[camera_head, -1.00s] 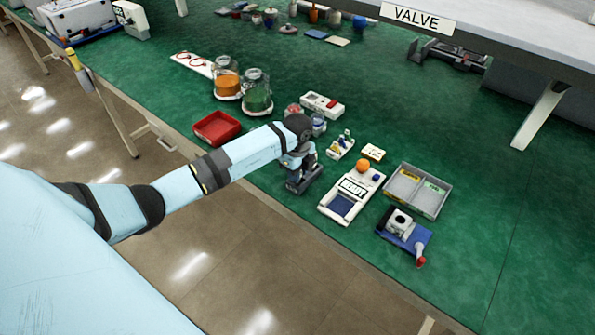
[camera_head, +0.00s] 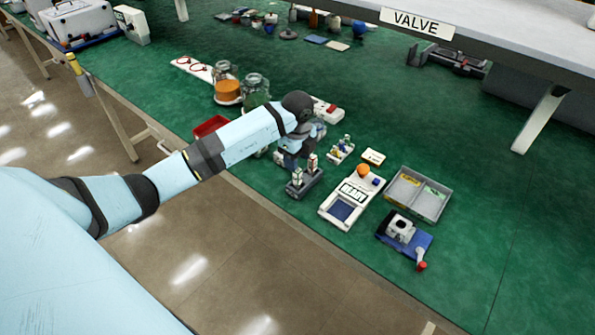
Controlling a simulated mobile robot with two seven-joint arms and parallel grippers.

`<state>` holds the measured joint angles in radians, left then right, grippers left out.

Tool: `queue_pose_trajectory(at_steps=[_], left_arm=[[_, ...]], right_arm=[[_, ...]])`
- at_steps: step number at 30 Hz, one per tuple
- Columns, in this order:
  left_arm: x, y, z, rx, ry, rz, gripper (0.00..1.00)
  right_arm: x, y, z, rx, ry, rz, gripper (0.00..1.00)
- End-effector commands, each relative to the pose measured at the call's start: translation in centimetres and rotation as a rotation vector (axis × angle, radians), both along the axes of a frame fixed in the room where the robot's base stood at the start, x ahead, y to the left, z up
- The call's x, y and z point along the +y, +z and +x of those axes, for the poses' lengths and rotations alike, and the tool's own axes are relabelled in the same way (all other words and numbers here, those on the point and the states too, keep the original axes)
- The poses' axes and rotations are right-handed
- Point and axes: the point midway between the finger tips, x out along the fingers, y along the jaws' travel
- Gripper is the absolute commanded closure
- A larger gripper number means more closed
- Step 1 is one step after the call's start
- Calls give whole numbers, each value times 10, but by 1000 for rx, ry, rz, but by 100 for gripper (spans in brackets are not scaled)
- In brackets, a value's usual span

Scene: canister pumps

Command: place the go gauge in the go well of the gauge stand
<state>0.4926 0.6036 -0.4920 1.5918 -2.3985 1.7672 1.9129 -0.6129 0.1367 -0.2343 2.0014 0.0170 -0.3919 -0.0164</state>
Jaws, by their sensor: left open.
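A dark block that looks like the gauge stand (camera_head: 306,187) sits near the table's front edge. Two small upright pieces with pale and red parts show at it, a front-left one (camera_head: 297,177) and a back-right one (camera_head: 312,161). They look like gauges, but I cannot tell which is the go gauge or how deep either sits. My left gripper (camera_head: 291,163) is open, pointing down just behind and above the stand, close to the pieces. Its fingertips are partly hidden, and contact cannot be told. My right gripper is not in view.
To the right are a white device with a dark blue window (camera_head: 341,211), a grey two-part tray (camera_head: 417,203) and a blue-based fixture (camera_head: 403,232). A small colourful rack (camera_head: 341,149) stands behind.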

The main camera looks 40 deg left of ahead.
Motion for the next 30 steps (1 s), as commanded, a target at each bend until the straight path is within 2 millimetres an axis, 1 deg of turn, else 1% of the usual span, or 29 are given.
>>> queue_pose_trajectory(at_steps=[1,3,6,9,11,13,14,15,17,18,20,21,23,24,25,26,28,29,30], left_arm=[[0,11,1,-3,-1,1,51],[0,23,0,-2,0,1,51],[0,35,0,-1,0,1,51],[-1,42,0,0,-4,-5,51],[-9,39,-3,0,-30,-37,51],[-32,27,-11,-6,-100,-136,51],[-47,19,-16,-13,-144,-202,51],[-71,8,-26,-31,-213,-315,51],[-118,-5,-45,-84,-319,-538,51],[-150,-8,-60,-142,-373,-704,51],[-191,-5,-81,-254,-405,-953,51],[-212,2,-93,-345,-393,-1103,51],[-233,15,-105,-494,-321,-1297,51],[-240,22,-111,-598,-238,-1396,51],[-241,26,-115,-673,-158,-1456,51],[-241,29,-117,-744,-67,-1500,51],[-230,25,-123,-889,182,-1539,51],[-223,20,-126,-934,300,-1529,51],[-212,8,-131,-976,459,-1493,51]], right_arm=[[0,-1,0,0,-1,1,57],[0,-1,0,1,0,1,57],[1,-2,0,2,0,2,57],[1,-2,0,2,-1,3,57],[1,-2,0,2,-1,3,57],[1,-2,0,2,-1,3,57],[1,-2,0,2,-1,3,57],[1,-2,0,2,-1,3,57],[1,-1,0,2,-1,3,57],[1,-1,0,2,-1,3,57],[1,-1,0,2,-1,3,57],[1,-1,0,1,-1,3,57],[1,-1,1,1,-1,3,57],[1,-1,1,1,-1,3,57],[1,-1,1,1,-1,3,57],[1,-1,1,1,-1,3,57],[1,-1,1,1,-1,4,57],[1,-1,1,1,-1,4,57],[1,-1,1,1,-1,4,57]])
